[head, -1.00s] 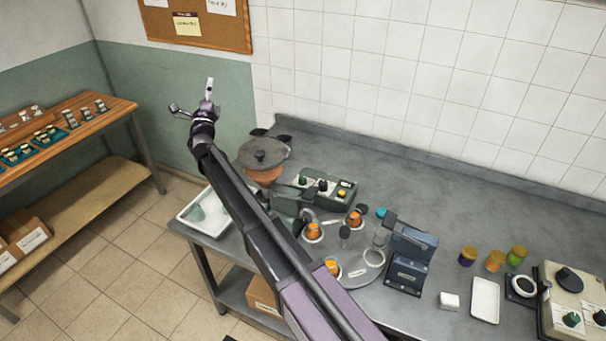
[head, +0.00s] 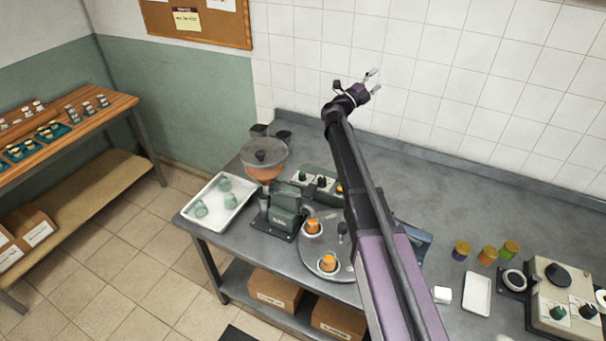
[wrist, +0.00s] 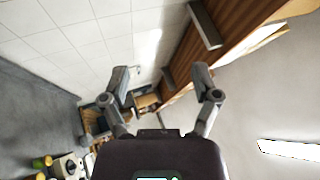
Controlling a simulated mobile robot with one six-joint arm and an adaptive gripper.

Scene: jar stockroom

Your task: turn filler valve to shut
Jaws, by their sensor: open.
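The filler (head: 285,212) stands at the left part of the grey bench, with a dark green body and a lidded hopper (head: 264,158) holding something orange. I cannot make out its valve or the valve's position. A green control box (head: 318,182) with dark knobs sits behind it, partly hidden by my arm. My gripper (head: 375,81) is raised high in front of the tiled wall, to the right of the filler and well apart from it. In the wrist view my gripper (wrist: 160,74) has its two fingers spread, with nothing between them.
A round plate (head: 338,272) with orange-filled jars adjoins the filler. A white tray (head: 238,222) with pale green pieces lies left of it. Several coloured jars (head: 486,254) and a beige device (head: 556,280) stand right. The bench's back right is clear.

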